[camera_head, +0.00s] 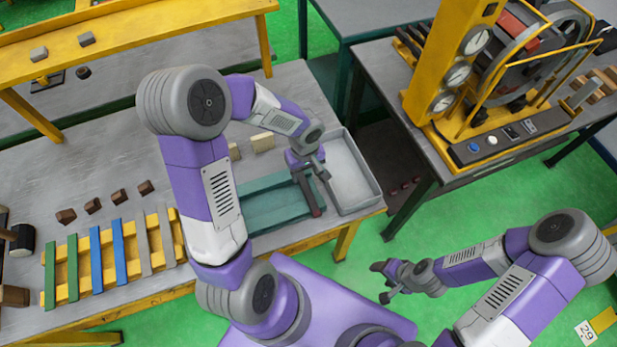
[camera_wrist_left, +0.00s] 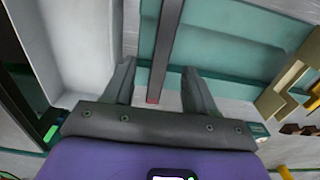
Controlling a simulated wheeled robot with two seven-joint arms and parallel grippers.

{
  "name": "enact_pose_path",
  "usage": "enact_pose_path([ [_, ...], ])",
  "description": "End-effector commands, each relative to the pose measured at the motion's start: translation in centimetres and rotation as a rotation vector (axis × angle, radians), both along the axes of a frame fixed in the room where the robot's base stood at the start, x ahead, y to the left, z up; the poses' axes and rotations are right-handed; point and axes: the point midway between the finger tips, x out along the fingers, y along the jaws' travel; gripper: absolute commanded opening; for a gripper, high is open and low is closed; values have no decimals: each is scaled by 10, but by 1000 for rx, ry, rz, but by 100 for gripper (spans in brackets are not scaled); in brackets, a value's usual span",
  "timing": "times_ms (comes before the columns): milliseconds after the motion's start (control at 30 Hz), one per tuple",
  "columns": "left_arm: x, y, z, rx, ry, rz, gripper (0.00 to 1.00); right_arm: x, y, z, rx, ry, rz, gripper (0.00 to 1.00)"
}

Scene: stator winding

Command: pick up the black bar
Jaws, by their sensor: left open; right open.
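The black bar (camera_wrist_left: 167,50) is a thin dark strip with a red end, seen in the left wrist view running up from between my left fingers. It appears to lie along the teal tray (camera_head: 262,217); the head view shows its red end (camera_head: 317,212) just below my left gripper. My left gripper (camera_head: 314,182) is open, with one finger on each side of the bar in the left wrist view (camera_wrist_left: 158,92). I cannot tell whether either finger touches it. My right gripper (camera_head: 381,281) is open and empty, away from the table over the green floor.
A pale grey open bin (camera_head: 374,190) stands directly right of the teal tray. A yellow rack (camera_head: 105,262) with several coloured strips and several small brown blocks (camera_head: 93,205) are at the left. A yellow machine with gauges (camera_head: 455,75) stands on the right table.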

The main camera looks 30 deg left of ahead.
Motion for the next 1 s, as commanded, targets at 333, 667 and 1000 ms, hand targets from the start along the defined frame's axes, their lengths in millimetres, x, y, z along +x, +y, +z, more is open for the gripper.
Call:
enact_pose_path([
  [333,-2,0,-50,-2,3,0,56,0,0,-5,0,-1,0,61],
  [667,-2,0,-56,-3,0,1,56,0,0,-5,0,-1,0,61],
  [1000,-2,0,-56,-3,0,0,4,0,0,-5,0,-1,0,61],
])
